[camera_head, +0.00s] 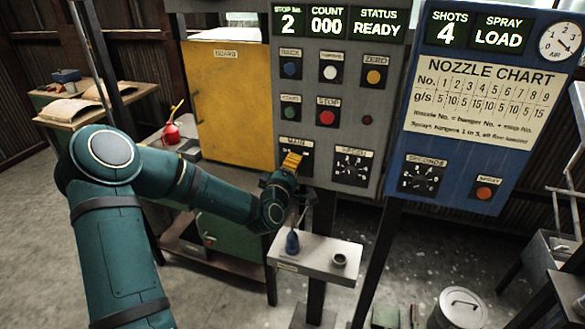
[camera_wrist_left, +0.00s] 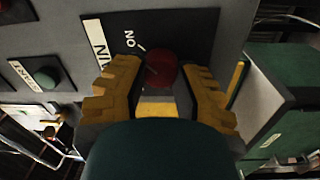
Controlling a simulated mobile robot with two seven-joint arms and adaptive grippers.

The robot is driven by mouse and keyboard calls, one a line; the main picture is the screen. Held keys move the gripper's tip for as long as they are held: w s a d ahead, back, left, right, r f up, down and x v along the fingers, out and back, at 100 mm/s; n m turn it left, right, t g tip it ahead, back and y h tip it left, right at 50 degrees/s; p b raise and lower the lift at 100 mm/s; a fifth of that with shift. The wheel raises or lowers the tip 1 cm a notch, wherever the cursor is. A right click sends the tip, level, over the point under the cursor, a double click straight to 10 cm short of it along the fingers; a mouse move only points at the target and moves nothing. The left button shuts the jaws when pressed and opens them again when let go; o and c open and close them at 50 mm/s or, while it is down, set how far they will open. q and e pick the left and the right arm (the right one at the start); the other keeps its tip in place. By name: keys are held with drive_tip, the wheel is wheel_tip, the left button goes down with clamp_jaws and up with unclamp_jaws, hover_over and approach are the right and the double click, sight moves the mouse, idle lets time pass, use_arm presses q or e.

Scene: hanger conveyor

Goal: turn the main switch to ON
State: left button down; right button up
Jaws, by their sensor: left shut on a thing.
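The main switch is a red round knob (camera_wrist_left: 162,66) on a black plate (camera_wrist_left: 190,28) marked ON, seen in the left wrist view. In the head view its plate (camera_head: 304,156) sits under the MAIN label, low on the grey control panel. My left gripper (camera_wrist_left: 164,74) has its yellow fingers on either side of the knob and is shut on it. In the head view the left gripper (camera_head: 291,163) covers the knob. The ON mark shows up and to the left of the knob in the wrist view. I cannot tell the knob's exact angle. My right gripper is not in view.
A SPEED dial (camera_head: 351,167) and a red STOP button (camera_head: 327,117) are close by. The panel display (camera_head: 338,22) reads READY. A blue spray panel (camera_head: 480,110) stands right. A small shelf (camera_head: 318,260) with a bottle and cup is below. A yellow cabinet (camera_head: 228,95) stands left.

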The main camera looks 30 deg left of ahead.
use_arm(q)
drive_tip(key=shift+a+r, duration=0.15)
drive_tip(key=c, duration=0.6)
unclamp_jaws()
drive_tip(key=v, duration=1.2)
drive_tip(key=shift+w, duration=0.1)
